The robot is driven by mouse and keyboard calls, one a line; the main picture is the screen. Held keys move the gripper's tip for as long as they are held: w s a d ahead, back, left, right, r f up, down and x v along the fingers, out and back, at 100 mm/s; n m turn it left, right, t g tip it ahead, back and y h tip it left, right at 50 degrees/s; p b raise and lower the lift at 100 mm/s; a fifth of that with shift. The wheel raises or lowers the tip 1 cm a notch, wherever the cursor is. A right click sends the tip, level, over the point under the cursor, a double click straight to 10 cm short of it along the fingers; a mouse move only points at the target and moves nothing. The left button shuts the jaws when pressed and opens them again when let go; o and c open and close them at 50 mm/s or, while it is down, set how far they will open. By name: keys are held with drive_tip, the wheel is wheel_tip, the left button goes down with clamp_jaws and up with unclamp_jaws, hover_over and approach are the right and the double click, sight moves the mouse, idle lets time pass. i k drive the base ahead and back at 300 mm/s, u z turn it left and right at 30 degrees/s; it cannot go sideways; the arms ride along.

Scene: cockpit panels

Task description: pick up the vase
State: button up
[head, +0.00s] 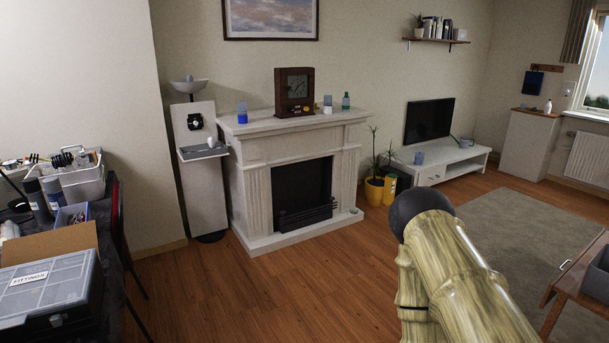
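I cannot tell for sure which thing is the vase. A small white, narrow-topped vessel (548,106), possibly the vase, stands on the wooden-topped white cabinet (528,146) at the far right. A part of my arm, pale and banded with a dark round end, fills the lower right. My gripper does not show.
Yellow plant pots (375,190) stand beside the fireplace. A low white TV bench (468,162) is beyond. A cluttered dark table with a fittings case (45,284) is at left, a wooden table (572,290) at right. The middle floor is clear.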

sight(327, 108)
drive_tip(key=z, duration=0.5)
drive_tip(key=i, duration=4.1)
drive_tip(key=u, duration=0.85)
drive_tip(key=i, duration=1.15)
drive_tip(key=u, duration=0.4)
